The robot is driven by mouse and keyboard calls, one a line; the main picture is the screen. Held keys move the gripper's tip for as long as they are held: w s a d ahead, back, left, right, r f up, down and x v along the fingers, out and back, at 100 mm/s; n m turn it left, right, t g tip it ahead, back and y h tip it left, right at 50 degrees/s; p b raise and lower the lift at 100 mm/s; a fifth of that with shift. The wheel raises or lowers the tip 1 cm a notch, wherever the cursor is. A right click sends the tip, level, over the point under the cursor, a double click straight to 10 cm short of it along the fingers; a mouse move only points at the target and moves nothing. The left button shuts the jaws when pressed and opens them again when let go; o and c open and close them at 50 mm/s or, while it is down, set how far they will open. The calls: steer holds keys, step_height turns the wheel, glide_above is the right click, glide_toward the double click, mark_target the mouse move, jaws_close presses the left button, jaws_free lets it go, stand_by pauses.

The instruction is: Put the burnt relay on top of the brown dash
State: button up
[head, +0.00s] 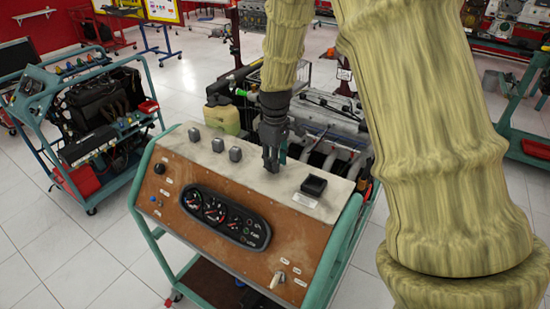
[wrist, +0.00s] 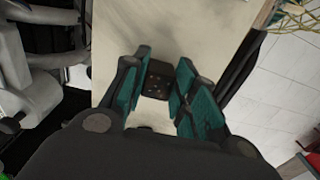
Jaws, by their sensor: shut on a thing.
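The brown dash is a trainer console with a worn brown front panel (head: 180,240) and a pale flat top (head: 240,178), on a teal frame. My gripper (head: 271,168) points down above the back-middle of that top. In the wrist view, the teal fingers of my gripper (wrist: 160,85) are shut on a small dark block, the burnt relay (wrist: 158,82), with small light dots on its face. The pale top shows beyond it. In the head view the relay is mostly hidden by the gripper; I cannot tell if it touches the top.
Several small fittings stand on the top: three grey cubes (head: 218,145) at the left and a black square box (head: 313,186) at the right, with a white label by it. An engine (head: 320,125) sits behind the console. Another engine trainer (head: 95,130) stands at left.

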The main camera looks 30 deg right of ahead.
steer(key=shift+f, duration=0.35)
steer(key=o, duration=1)
steer(key=shift+f, duration=0.15)
steer(key=shift+c, duration=0.2)
step_height(320, 180, up, 12)
steer(key=b, duration=0.3)
steer(key=shift+r, duration=0.2)
